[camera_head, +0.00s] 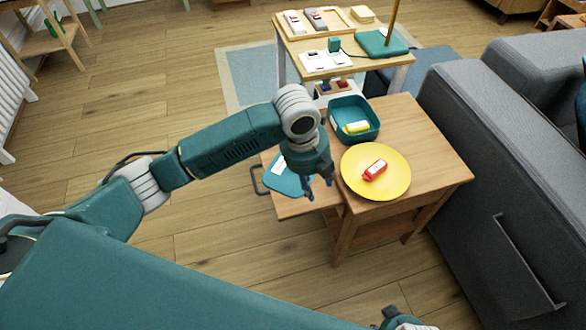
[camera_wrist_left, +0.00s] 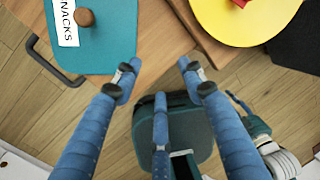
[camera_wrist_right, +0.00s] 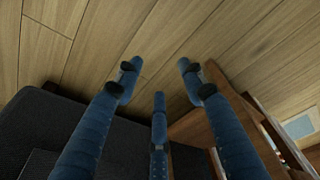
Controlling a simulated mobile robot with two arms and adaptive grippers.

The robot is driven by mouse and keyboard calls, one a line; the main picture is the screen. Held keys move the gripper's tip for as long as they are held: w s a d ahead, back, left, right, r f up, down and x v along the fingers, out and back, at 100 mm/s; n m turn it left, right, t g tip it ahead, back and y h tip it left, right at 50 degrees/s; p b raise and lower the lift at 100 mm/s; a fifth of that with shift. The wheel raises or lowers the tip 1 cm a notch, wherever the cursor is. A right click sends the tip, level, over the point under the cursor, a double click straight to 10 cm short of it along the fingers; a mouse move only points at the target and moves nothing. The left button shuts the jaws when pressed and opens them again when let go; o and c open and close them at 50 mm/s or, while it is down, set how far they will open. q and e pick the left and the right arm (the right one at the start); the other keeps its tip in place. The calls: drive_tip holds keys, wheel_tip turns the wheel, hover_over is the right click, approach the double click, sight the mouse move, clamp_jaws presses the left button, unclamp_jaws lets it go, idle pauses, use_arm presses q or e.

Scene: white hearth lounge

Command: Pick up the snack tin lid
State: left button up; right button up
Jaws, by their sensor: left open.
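The snack tin lid (camera_head: 281,183) is a flat teal square with rounded corners, lying on a pulled-out wooden drawer at the table's left side. In the left wrist view the lid (camera_wrist_left: 108,52) shows a white SNACKS label and a round brown knob (camera_wrist_left: 84,17). My left gripper (camera_head: 320,188) is open and empty, above and to the right of the lid; its fingertips (camera_wrist_left: 159,68) are apart from it. My right gripper (camera_wrist_right: 158,67) is open and empty over bare floor, away from the lid. The teal open tin (camera_head: 372,134) stands on the table with a yellow packet inside.
A yellow plate (camera_head: 388,190) with a red packet (camera_head: 375,169) sits on the wooden table (camera_head: 430,150). The drawer has a dark handle (camera_head: 256,181). A grey sofa (camera_head: 490,170) borders the table's right. Another table (camera_head: 290,48) stands behind. Floor at left is clear.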

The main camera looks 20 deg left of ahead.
use_arm(q)
drive_tip(key=w+a+r+m+y, duration=0.2)
drive_tip(key=w+a+r+m, duration=0.35)
drive_tip(key=w+a, duration=0.2)
use_arm(e)
wheel_tip(320, 180, down, 6)
drive_tip(key=s, duration=0.3)
use_arm(q)
drive_tip(key=f, duration=0.2)
drive_tip(key=f+b, duration=0.1)
drive_tip(key=f, duration=0.1)
drive_tip(key=shift+a, duration=0.35)
drive_tip(key=f, duration=0.1)
drive_tip(key=f+b, duration=0.1)
drive_tip(key=f, duration=0.2)
drive_tip(key=shift+w+a+f, duration=0.1)
drive_tip(key=shift+w+f, duration=0.25)
drive_tip(key=shift+f, duration=0.05)
drive_tip(key=shift+w+f, duration=0.1)
drive_tip(key=shift+f, duration=0.3)
use_arm(e)
drive_tip(key=w+r, duration=0.4)
drive_tip(key=r, duration=0.3)
drive_tip(key=shift+r, duration=0.15)
use_arm(q)
clamp_jaws()
